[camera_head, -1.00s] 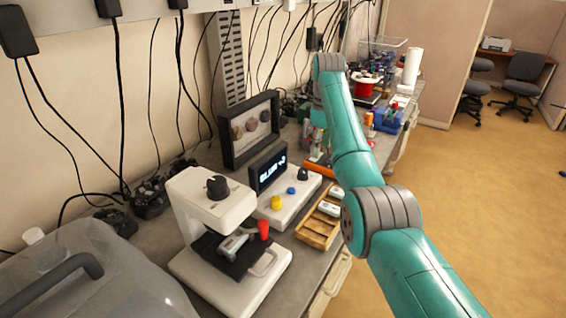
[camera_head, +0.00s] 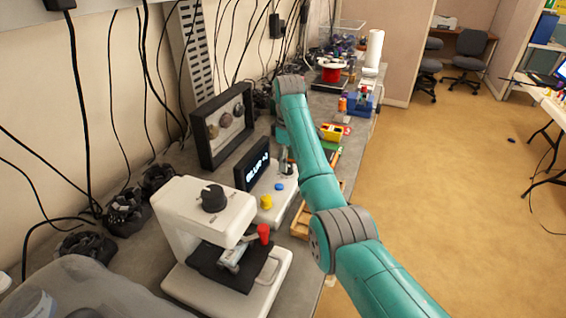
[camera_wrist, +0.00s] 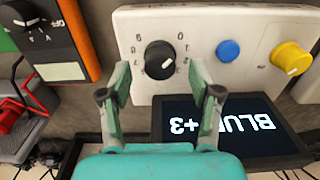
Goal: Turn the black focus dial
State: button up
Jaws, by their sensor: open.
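The black focus dial (camera_wrist: 160,60) sits on a white control box (camera_wrist: 204,72) with numbers around it, and its white pointer mark is visible. In the wrist view my gripper (camera_wrist: 159,76) is open, with one finger on each side of the dial. I cannot tell whether the fingers touch it. In the head view my gripper (camera_head: 286,163) is at the box and the dial is hidden. A screen (camera_head: 252,164) behind the box reads "BLUR +3"; it shows upside down in the wrist view (camera_wrist: 230,126).
A blue button (camera_wrist: 228,50) and a yellow knob (camera_wrist: 291,58) are beside the dial. A white microscope-like stand (camera_head: 178,204) with its own black knob (camera_head: 213,198) stands nearer. A black-framed display (camera_head: 203,137) is behind. An orange meter (camera_wrist: 78,40) lies close by.

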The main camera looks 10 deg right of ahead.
jog(key=shift+f, duration=0.85)
jog(key=c, duration=1.1)
jog(key=shift+c, duration=0.2)
